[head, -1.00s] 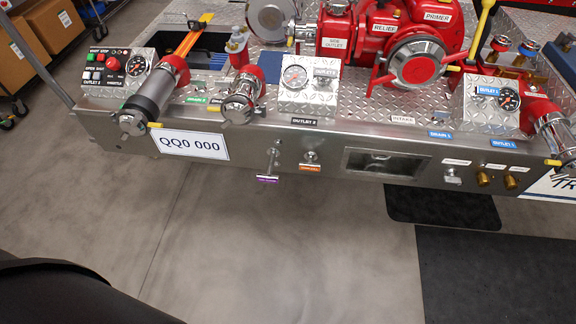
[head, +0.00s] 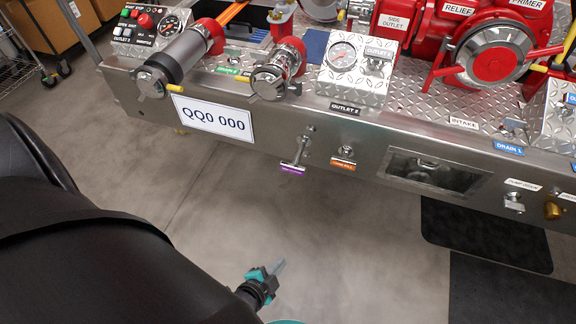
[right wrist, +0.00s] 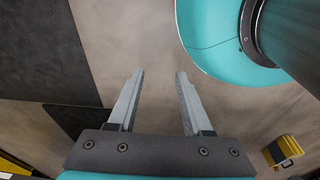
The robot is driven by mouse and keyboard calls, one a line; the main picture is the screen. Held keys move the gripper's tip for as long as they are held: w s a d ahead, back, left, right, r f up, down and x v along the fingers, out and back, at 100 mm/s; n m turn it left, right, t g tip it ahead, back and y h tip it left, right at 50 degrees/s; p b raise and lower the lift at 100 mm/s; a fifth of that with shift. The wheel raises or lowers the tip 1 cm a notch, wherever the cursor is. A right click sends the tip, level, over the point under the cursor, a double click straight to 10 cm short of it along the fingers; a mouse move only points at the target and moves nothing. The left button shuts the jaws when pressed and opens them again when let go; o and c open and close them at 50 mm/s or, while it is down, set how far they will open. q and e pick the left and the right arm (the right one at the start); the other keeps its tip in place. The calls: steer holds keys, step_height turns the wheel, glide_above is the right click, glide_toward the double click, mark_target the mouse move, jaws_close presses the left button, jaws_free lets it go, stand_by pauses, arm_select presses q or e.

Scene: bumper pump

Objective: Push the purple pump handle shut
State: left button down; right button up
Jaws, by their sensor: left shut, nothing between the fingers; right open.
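The purple-labelled pump handle (head: 297,160) is a small metal T-handle on the front face of the steel bumper (head: 330,175), in the middle of the head view. Its bar stands out from the panel on a rod. My left gripper (head: 281,265) is shut and empty, low in the head view, below the handle and apart from it over the floor. My right gripper (right wrist: 159,73) is open and empty in the right wrist view, with bare floor between its fingers. The handle does not show in that view.
An orange-labelled knob (head: 345,158) sits just right of the handle. A white plate (head: 212,118) is to its left, and a recessed opening (head: 435,172) is farther right. Hose outlets (head: 278,72) and a gauge box (head: 355,70) stand above. A dark mat (head: 485,235) lies on the floor.

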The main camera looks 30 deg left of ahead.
arm_select(q)
steer(key=w+a+r+m+t+y+b, duration=0.4)
steer(key=w+a+r+m+t+b, duration=0.25)
steer(key=b, duration=0.25)
arm_select(e)
steer(key=w+f, duration=0.3)
steer(key=w, duration=0.3)
arm_select(q)
steer(key=b, duration=0.4)
glide_toward(296, 159)
steer(key=shift+w+a+f+t, duration=0.15)
steer(key=shift+w+f+t, duration=0.1)
steer(key=shift+f, duration=0.25)
steer(key=shift+w+a+f+t, duration=0.1)
steer(key=shift+w+f+t, duration=0.15)
steer(key=shift+f, duration=0.3)
steer(key=shift+b+x, duration=0.35)
steer(key=shift+x, duration=0.6)
arm_select(e)
steer(key=w+a+r+t, duration=0.1)
steer(key=w+r, duration=0.3)
steer(key=r, duration=0.4)
steer(key=shift+w+a+r+t, duration=0.15)
steer(key=shift+w+a+t, duration=0.05)
steer(key=shift+a+t, duration=0.25)
steer(key=shift+a, duration=0.1)
